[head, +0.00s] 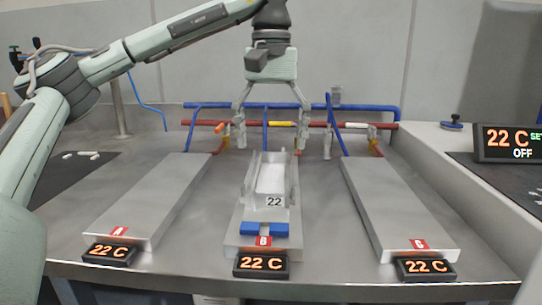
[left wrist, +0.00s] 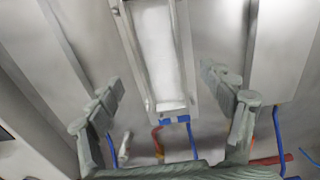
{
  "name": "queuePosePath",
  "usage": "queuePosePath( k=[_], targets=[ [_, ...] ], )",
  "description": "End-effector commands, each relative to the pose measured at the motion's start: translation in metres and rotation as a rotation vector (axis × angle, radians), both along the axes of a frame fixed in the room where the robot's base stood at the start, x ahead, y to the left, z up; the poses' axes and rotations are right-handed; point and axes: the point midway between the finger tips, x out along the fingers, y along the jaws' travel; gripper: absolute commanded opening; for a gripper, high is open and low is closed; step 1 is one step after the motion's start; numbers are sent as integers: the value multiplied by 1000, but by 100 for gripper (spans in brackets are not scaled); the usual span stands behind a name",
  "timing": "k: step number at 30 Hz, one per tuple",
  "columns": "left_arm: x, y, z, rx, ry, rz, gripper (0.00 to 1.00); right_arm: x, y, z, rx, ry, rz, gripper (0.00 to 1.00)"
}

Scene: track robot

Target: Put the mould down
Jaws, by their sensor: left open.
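The mould (head: 270,182) is a silver open trough with a white filling and a "22" label. It rests on the middle metal plate, plate B (head: 248,212), behind a blue block (head: 264,229). My left gripper (head: 270,145) is open above the far end of the mould, one finger to each side, and holds nothing. In the left wrist view the mould (left wrist: 155,50) shows between and beyond the open fingers of my left gripper (left wrist: 162,85). They look clear of it. My right gripper is not in view.
Plate A (head: 165,190) on the left and plate C (head: 395,205) on the right are bare. Displays along the front edge read 22 C. Red and blue pipes (head: 350,108) with valves run behind the plates. A control display (head: 508,143) stands at the right.

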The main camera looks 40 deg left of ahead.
Motion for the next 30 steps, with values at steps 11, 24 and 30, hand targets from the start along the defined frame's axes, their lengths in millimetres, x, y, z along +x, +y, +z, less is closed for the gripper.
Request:
queuePosePath(
  k=[11,24,30],
  targets=[
    [0,0,68,1,0,-1,80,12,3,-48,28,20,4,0],
    [0,0,73,0,1,-2,80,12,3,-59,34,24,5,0],
    [0,0,73,1,1,-1,80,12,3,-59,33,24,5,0]
  ],
)
